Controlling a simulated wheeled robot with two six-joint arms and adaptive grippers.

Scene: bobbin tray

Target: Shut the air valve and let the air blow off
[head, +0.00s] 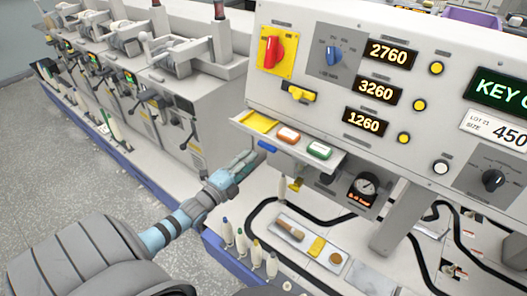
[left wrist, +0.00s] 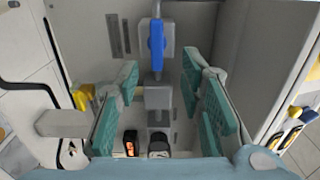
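The air valve's blue handle (head: 267,146) shows under the front shelf of the panel. In the left wrist view the blue handle (left wrist: 157,48) lies in line with the grey pipe, beyond my fingertips. My left gripper (head: 246,162) is just left of and below the handle in the head view. Its teal fingers (left wrist: 162,98) stand wide apart with nothing between them, and I see no contact with the handle. A round gauge (head: 366,184) sits above a small orange-lit display (head: 361,199), too small to read surely. My right gripper is not in view.
The panel holds a red switch (head: 272,51) on a yellow plate, a blue knob (head: 334,55) and a yellow handle (head: 297,94). Small labelled blocks (head: 319,150) lie on the shelf. Machines line the left.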

